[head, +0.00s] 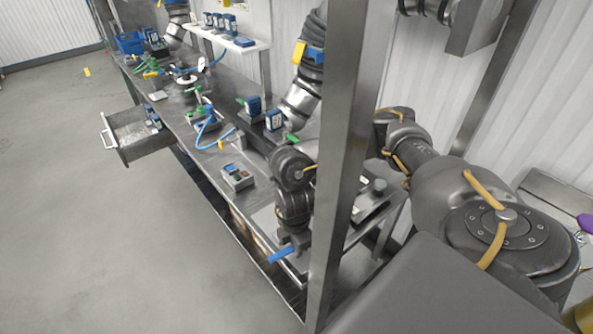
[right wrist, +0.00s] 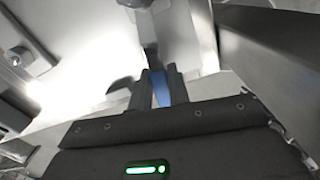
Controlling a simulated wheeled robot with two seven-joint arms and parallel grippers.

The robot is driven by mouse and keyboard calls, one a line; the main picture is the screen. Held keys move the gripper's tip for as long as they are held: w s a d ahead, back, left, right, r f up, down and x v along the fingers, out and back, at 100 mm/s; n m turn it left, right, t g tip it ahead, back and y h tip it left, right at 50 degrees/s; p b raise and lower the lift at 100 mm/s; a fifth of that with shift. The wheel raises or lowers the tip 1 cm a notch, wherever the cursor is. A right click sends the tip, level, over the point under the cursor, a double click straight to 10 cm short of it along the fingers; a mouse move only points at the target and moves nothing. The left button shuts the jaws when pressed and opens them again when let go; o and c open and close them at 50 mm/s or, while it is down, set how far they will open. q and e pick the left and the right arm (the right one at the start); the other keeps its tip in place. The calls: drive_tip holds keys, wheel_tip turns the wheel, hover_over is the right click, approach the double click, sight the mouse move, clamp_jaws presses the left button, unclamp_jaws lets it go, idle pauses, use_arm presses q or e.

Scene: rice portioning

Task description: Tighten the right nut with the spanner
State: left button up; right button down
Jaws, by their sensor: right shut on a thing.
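My right gripper (head: 291,240) is shut on a blue-handled tool, which I take to be the spanner (head: 281,254). The blue handle sticks out below the fingers at the near edge of the bench. In the right wrist view the fingers (right wrist: 162,88) close on the blue handle (right wrist: 160,90). A dark shaft runs up from it over a bright surface; I cannot make out the spanner's jaw. I cannot identify the right nut in either view. A round metal fitting (right wrist: 17,58) shows at upper left in the wrist view. My left gripper is not in view.
A metal post (head: 343,150) stands between the head camera and my right arm. The long bench (head: 190,122) holds several blue devices and a grey box (head: 237,177). An open drawer (head: 137,136) juts out at left. The floor (head: 110,240) in front is clear.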

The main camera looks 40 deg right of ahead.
drive_tip(key=shift+w+d+r+m+p, duration=0.1)
drive_tip(key=shift+w+d+m+p, duration=0.05)
drive_tip(key=shift+w+m+p, duration=0.5)
drive_tip(key=shift+m+p, duration=0.15)
drive_tip(key=shift+p, duration=0.05)
drive_tip(key=shift+w+d+m+p, duration=0.25)
drive_tip(key=shift+w+m+p, duration=0.15)
drive_tip(key=shift+m+p, duration=0.35)
drive_tip(key=shift+w+d+p, duration=0.1)
drive_tip(key=shift+w+p, duration=0.15)
drive_tip(key=shift+p, duration=0.1)
drive_tip(key=shift+m, duration=0.25)
